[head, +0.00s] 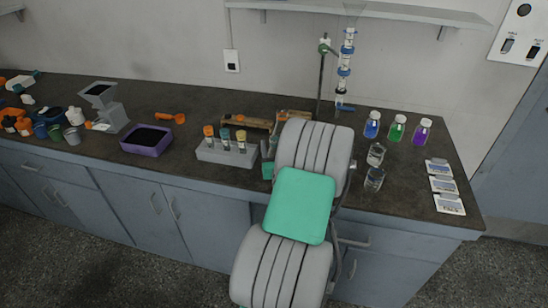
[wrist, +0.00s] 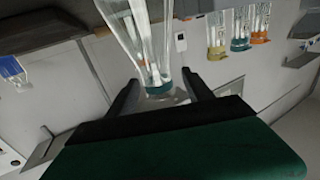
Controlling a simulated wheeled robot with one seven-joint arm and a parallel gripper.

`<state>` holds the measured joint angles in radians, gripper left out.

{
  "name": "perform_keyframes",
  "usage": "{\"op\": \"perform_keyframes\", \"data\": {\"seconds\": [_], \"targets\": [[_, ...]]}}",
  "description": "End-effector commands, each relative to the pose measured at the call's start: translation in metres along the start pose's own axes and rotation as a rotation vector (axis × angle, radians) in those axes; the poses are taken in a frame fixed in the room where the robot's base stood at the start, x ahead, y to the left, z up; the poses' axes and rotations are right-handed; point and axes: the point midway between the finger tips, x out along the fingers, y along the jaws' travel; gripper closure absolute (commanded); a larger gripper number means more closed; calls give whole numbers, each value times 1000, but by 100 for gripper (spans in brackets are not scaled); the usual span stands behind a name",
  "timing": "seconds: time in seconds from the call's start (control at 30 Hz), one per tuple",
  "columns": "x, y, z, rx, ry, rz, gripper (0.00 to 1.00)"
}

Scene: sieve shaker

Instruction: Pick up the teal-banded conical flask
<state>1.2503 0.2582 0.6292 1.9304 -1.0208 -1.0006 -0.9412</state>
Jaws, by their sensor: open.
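The wrist view appears upside down. In it the clear glass conical flask (wrist: 148,60) narrows downward to a teal band at its neck. My gripper (wrist: 161,79) is open. Its two dark fingers stand on either side of the banded neck, with a visible gap on each side. The depth between the fingers and the glass is hard to judge. In the head view my arm covers the gripper. Two clear glass vessels, one behind (head: 376,153) and one in front (head: 374,179), stand just right of my arm. I cannot tell there which one has the teal band.
Blue (head: 372,125), green (head: 397,128) and purple (head: 421,132) flasks stand behind at the right. A stand with a glass column (head: 346,60) rises behind my arm. A grey rack (head: 215,152) of capped vials is at left. White cards (head: 449,204) lie near the right edge.

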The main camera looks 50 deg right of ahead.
Motion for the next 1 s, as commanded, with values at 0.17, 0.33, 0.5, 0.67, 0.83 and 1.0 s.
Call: {"op": "perform_keyframes", "data": {"seconds": [0.17,0.33,0.5,0.67,0.83,1.0], "targets": [[28,-2,-5,0,-2,-4,40],[38,0,-1,0,-1,0,40],[38,0,-1,0,0,-1,41],[38,0,-1,0,0,-1,54],[38,0,-1,0,0,-1,68],[38,0,-1,0,0,-1,82]]}}
